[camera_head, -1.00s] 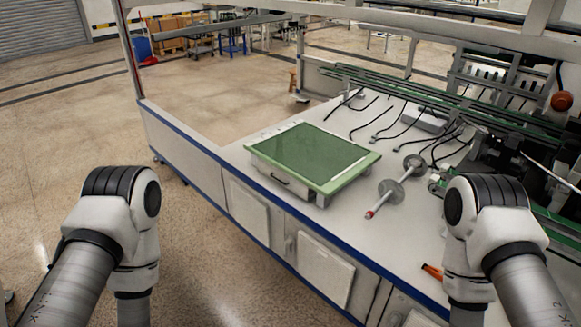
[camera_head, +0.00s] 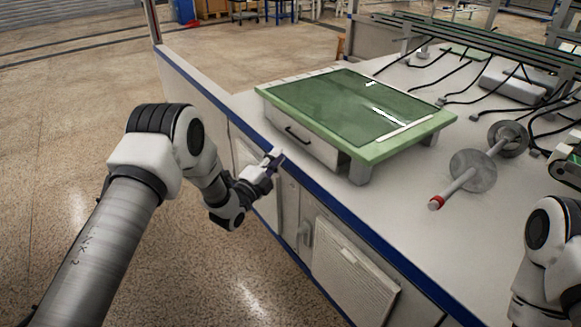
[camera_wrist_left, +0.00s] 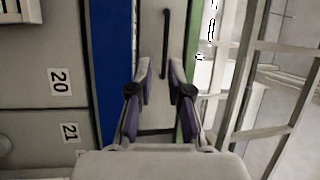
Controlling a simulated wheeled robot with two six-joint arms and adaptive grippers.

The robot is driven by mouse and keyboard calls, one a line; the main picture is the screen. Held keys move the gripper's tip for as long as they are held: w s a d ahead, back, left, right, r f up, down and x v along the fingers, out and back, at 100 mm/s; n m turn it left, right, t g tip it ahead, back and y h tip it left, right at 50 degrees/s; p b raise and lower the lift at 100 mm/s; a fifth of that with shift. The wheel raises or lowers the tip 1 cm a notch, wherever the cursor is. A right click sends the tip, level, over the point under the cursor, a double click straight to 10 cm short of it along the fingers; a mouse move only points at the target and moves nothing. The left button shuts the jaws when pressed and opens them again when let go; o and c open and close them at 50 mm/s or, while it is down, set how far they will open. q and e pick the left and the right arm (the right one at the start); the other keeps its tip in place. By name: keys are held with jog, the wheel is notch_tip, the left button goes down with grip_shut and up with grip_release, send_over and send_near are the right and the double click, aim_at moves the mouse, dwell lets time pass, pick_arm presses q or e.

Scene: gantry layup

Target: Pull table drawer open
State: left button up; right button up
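The small green-topped table (camera_head: 345,108) stands on the white bench. Its light grey drawer front (camera_head: 323,152) is flush with the frame and has a dark bar handle (camera_head: 298,136). My left gripper (camera_head: 277,158) is just in front of and below the handle, near the blue bench edge. The handle (camera_wrist_left: 165,44) lies ahead of the fingertips, in line with the gap. My right gripper is out of view; only part of the right arm shows.
The bench's blue edge (camera_head: 232,117) runs below the drawer. Cabinet doors (camera_head: 352,272) are underneath. A rod with metal discs (camera_head: 473,170) lies right of the small table, and black cables (camera_head: 467,82) are behind. The floor at left is clear.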

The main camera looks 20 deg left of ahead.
pick_arm(q)
jog(key=x, duration=0.2)
jog(key=b+x, duration=0.1)
jog(key=x, duration=0.2)
jog(key=b+x, duration=0.1)
jog(key=x, duration=0.2)
jog(key=shift+r, duration=0.35)
jog(key=shift+s, duration=0.1)
grip_shut()
